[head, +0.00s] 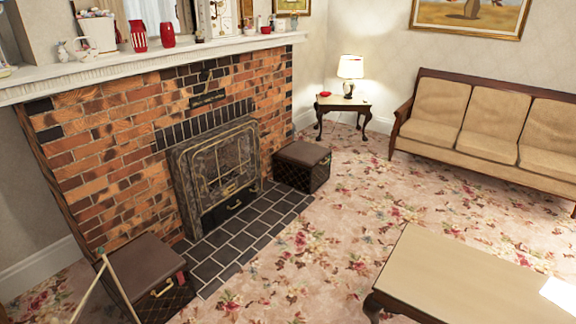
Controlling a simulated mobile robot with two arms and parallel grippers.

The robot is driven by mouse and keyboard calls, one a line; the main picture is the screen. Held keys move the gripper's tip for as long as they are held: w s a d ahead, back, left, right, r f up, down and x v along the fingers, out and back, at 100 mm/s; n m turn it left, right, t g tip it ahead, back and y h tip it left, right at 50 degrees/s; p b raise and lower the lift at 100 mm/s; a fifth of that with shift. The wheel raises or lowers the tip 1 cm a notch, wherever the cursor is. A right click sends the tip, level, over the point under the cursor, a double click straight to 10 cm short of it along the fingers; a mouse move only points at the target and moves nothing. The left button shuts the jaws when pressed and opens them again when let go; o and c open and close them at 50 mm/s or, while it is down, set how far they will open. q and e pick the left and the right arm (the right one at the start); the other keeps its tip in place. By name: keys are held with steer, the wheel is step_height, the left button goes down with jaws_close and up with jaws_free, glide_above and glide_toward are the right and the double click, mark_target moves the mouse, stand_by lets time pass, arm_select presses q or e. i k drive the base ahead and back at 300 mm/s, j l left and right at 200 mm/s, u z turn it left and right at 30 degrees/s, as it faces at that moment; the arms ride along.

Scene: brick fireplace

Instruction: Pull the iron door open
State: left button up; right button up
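The iron door (214,165) is the dark metal front with pale brass-coloured trim in the middle of the brick fireplace (110,165). It stands upright in the fireplace opening and looks closed. A dark lower panel (230,208) with a small handle sits beneath it. Neither of my grippers shows in the head view, so nothing of mine is seen touching the door.
Black hearth tiles (240,232) lie before the fireplace. A brown box (302,167) stands right of it, another (140,275) at lower left beside thin pale rods (92,290). A low table (450,275) is at lower right. Flowered carpet between is clear.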

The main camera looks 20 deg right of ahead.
mark_target(236, 162)
steer(key=z, duration=0.2)
steer(key=i+l, duration=0.15)
steer(key=i, duration=0.5)
steer(key=i+l+u, duration=0.1)
steer(key=i, duration=0.5)
